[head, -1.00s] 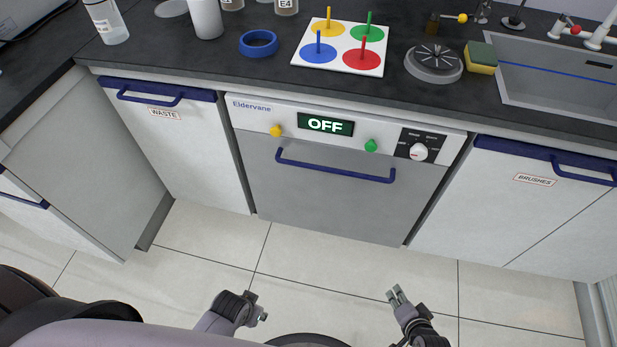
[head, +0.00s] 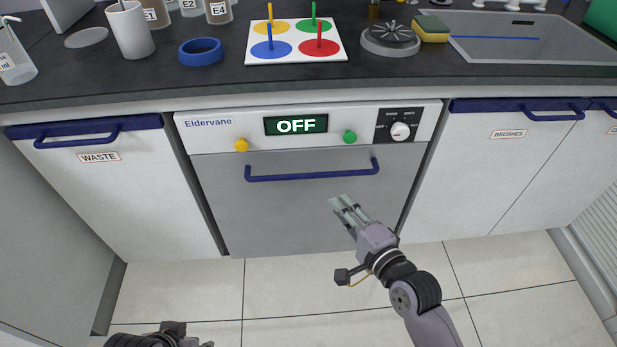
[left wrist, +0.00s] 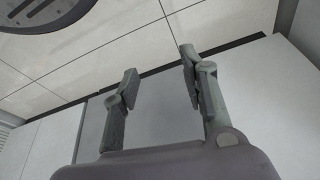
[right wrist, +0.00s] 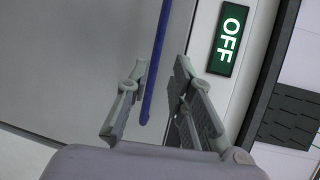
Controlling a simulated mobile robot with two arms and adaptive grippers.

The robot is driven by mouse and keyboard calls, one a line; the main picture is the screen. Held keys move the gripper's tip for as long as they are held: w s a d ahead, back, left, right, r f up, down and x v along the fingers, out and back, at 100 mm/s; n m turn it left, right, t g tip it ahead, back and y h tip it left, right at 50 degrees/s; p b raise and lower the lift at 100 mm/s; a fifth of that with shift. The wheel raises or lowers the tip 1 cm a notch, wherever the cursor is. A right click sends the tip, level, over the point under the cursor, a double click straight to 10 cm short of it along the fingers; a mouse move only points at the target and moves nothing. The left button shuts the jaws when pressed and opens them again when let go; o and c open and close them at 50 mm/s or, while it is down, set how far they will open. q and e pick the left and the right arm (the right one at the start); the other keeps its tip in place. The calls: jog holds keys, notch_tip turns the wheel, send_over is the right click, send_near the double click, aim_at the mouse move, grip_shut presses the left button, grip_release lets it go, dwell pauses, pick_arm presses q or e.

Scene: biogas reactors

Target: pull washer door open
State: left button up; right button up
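The washer (head: 310,200) has a grey front door, closed, with a dark blue bar handle (head: 312,173) along its top. Its white panel has a display (head: 296,125) reading OFF. My right gripper (head: 342,203) is open, in front of the door and a little below the handle's right half in the head view. In the right wrist view the handle (right wrist: 158,65) shows in the gap between the open fingers; I see no contact. My left gripper is low at the bottom edge of the head view; in the left wrist view it (left wrist: 160,65) is open and empty.
A WASTE cupboard (head: 110,190) stands left of the washer and a BRUSHES cupboard (head: 490,170) right. The dark counter (head: 120,80) above holds a peg board (head: 295,55), blue ring (head: 207,52) and sink (head: 540,38). The tiled floor (head: 290,290) before the washer is clear.

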jog(key=b, duration=0.1)
send_near(311, 176)
jog(key=w, duration=0.2)
jog(key=x, duration=0.2)
jog(key=b+x, duration=0.1)
jog(key=x, duration=0.2)
jog(key=f+b+x, duration=0.1)
jog(key=x, duration=0.2)
jog(key=shift+s+a+r, duration=0.1)
jog(key=shift+s+a, duration=0.1)
jog(key=shift+w+a, duration=0.2)
jog(key=shift+w, duration=0.25)
pick_arm(q)
jog(key=w+d+r+t+h, duration=0.1)
jog(key=w+d+r+t, duration=0.1)
jog(key=w, duration=0.4)
jog(key=w+d+r+t+h, duration=0.1)
jog(key=w+d+r+t, duration=0.1)
jog(key=w+t, duration=0.3)
jog(key=shift+w+r+t, duration=0.3)
jog(key=shift+w+r, duration=0.35)
jog(key=shift+w, duration=0.15)
pick_arm(e)
grip_shut()
